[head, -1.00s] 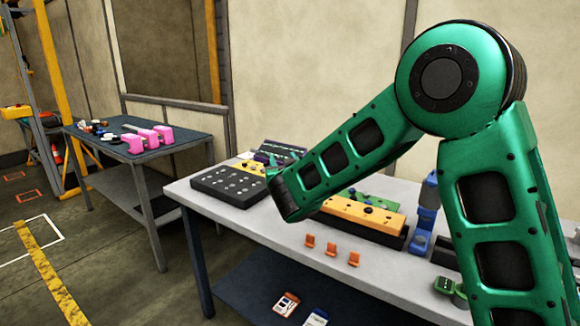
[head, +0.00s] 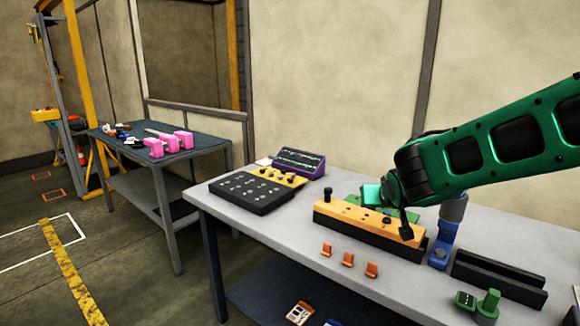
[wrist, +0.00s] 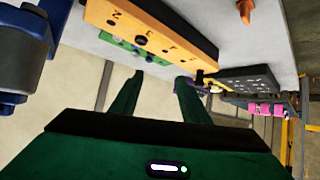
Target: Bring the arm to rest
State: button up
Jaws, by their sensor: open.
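My arm (head: 500,140) reaches in from the right in the head view, its forearm nearly level above the workbench (head: 225,205). My gripper (head: 385,195) is partly hidden at the arm's end, over the orange block on its black base (head: 360,222). In the wrist view my gripper (wrist: 158,78) shows two green fingers apart with nothing between them. The orange block (wrist: 150,30) and a green board (wrist: 120,40) appear beyond the fingers there. I cannot tell from these views whether the gripper touches anything.
A blue clamp-like post (head: 443,240) stands right of the block. Small orange brackets (head: 348,258) line the front. A black panel (head: 250,193) and purple unit (head: 298,162) sit at the left. Black rails (head: 500,272) and green parts (head: 488,303) are at the right. A second table (head: 195,148) stands behind.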

jog(key=s+d+f+g+y, duration=0.1)
jog(key=s+d+f+g, duration=0.2)
jog(key=s, duration=0.9)
jog(key=s+d+f+g, duration=0.2)
jog(key=s+d+g, duration=0.1)
jog(key=s, duration=0.9)
jog(key=s+d+f+m+g, duration=0.1)
jog(key=s+d+m+g, duration=0.1)
jog(key=s+d, duration=0.3)
jog(key=s+d+f+m+g, duration=0.1)
jog(key=s+d+m+g, duration=0.2)
jog(key=s+d, duration=0.3)
jog(key=s, duration=0.5)
jog(key=shift+m+y, duration=0.3)
jog(key=shift+w+f, duration=0.25)
jog(key=shift+w, duration=0.3)
